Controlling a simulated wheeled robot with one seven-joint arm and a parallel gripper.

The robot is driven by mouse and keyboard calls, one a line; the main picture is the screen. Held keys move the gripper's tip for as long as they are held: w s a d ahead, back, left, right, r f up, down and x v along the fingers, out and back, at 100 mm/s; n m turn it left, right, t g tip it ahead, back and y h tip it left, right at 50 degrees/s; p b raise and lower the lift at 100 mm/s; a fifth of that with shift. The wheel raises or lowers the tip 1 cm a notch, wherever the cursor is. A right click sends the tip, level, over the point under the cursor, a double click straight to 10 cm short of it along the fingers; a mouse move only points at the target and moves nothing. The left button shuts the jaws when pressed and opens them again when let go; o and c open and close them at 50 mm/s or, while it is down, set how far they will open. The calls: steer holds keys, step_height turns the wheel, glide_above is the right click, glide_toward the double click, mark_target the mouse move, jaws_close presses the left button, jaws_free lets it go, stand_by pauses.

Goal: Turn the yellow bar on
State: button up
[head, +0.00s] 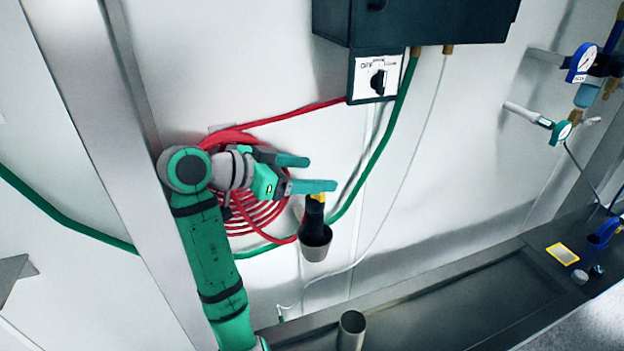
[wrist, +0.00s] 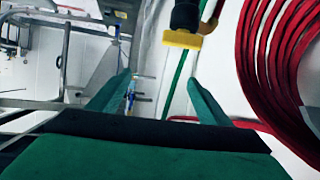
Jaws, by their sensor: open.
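The yellow bar (head: 318,197) sits at the top of a black fitting (head: 314,212) with a grey cup-shaped end (head: 315,246) hanging below it. In the wrist view the yellow bar (wrist: 183,40) shows near the top, just right of the centre line and beyond the fingertips. My gripper (head: 322,173) is open and empty. Its lower finger passes at the bar's upper end in the head view and hides part of it; I cannot tell whether they touch. The wrist view shows both fingers of my gripper (wrist: 158,82) spread, with nothing between them.
A red hose coil (head: 262,212) hangs on the wall behind my gripper. A green hose (head: 378,150) runs down right of the bar. A dark box (head: 420,22) with a switch panel (head: 376,77) is above. A metal tube (head: 351,330) stands below.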

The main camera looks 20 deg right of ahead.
steer(key=s+a+r, duration=0.2)
steer(key=s+r, duration=0.4)
steer(key=s, duration=0.4)
steer(key=shift+s+a, duration=0.3)
steer(key=shift+a, duration=0.1)
steer(key=shift+r, duration=0.1)
